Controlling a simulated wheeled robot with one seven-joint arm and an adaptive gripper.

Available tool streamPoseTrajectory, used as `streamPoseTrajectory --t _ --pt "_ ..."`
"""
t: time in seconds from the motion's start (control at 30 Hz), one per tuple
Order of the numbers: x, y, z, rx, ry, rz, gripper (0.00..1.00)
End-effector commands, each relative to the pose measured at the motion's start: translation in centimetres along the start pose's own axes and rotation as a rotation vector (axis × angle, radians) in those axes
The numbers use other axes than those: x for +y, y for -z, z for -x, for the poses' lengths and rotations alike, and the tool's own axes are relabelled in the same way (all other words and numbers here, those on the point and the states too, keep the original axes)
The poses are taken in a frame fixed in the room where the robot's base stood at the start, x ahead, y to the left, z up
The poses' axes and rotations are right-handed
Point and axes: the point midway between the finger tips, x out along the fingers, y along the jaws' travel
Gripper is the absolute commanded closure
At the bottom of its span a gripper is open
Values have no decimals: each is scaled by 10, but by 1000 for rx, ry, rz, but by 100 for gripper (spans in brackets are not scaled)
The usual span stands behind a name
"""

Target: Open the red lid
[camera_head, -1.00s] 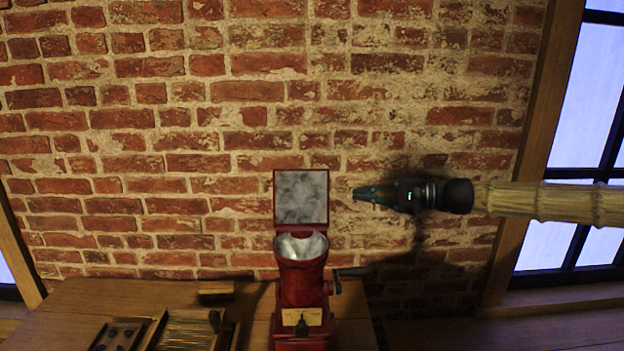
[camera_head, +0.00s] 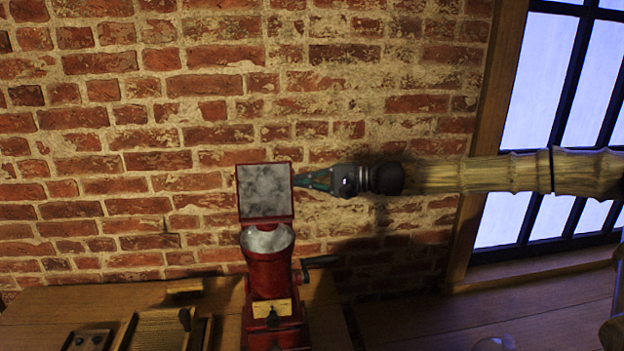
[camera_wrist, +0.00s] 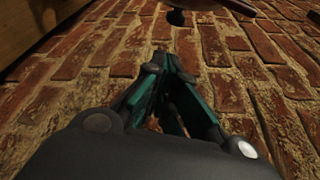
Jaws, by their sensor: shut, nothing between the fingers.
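The red lid (camera_head: 266,192) stands upright, raised at the back of the red device (camera_head: 270,275), with its grey inner face showing. The device's round metal-lined mouth (camera_head: 268,239) is uncovered below it. My gripper (camera_head: 297,180) is shut and empty, pointing left with its tips close to the lid's right edge. I cannot tell whether they touch. In the wrist view my shut gripper (camera_wrist: 163,62) has its green fingers together, with brick wall behind and nothing between them.
A dark crank handle (camera_head: 318,262) sticks out to the device's right. The wooden table (camera_head: 215,310) carries small wooden trays (camera_head: 150,330) at the left. A brick wall (camera_head: 150,120) stands behind, and a window (camera_head: 515,100) is at the right.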

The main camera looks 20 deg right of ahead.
Motion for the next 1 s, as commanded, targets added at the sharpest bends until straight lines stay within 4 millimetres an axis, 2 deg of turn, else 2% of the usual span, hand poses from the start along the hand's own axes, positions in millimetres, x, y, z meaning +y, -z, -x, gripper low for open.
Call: streamPoseTrajectory --t 0.47,0.7,1.0 --pt "0 0 -41 0 -2 -1 100" --pt "-3 -25 -32 -1 1 -2 100" --pt "-1 -38 -27 0 1 0 100"
